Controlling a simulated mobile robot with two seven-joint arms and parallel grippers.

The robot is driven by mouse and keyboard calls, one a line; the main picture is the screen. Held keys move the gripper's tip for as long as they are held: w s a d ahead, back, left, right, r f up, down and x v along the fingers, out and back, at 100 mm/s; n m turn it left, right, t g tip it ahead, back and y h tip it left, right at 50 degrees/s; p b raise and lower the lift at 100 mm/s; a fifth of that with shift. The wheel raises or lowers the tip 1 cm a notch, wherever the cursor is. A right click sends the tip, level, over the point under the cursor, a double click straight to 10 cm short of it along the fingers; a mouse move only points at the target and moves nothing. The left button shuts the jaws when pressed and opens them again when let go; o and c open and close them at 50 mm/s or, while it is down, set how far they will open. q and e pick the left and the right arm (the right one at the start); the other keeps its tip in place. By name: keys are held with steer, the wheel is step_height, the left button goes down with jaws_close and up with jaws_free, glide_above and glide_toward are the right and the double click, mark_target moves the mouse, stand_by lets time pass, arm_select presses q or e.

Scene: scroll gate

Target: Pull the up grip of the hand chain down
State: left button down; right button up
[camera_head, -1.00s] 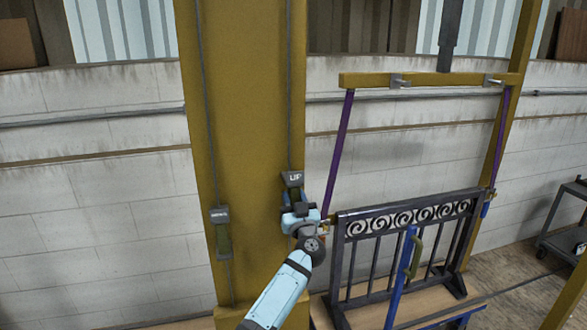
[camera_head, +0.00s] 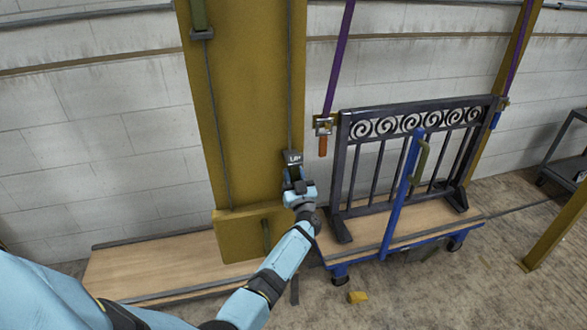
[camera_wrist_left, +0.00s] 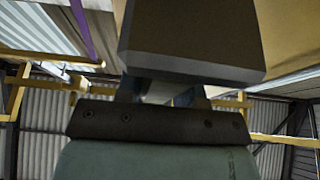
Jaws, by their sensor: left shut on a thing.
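The up grip (camera_head: 293,157) is a dark block with light lettering on the right chain of the yellow column. My left gripper (camera_head: 294,183) is shut on it, just below the lettered block, and hides its lower part. The left wrist view shows a dark block (camera_wrist_left: 190,45) close up, probably the grip's end. The hand chain's right run (camera_head: 290,90) rises straight above the grip. The other grip (camera_head: 201,18), green with a dark end, hangs high on the left run. My right gripper is not in view.
A dark scroll gate (camera_head: 408,125) stands on a wooden-topped blue cart (camera_head: 430,236) to the right, with purple straps (camera_head: 340,55) at its sides. A dark cart (camera_head: 565,150) stands at far right.

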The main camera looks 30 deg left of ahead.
arm_select(q)
step_height(320, 180, down, 2)
steer(key=shift+s+d+f, duration=0.15)
steer(key=shift+f, duration=0.1)
steer(key=c, duration=0.8)
jaws_free()
steer(key=shift+o, duration=0.2)
steer(key=shift+r, duration=0.15)
steer(key=shift+r, duration=0.1)
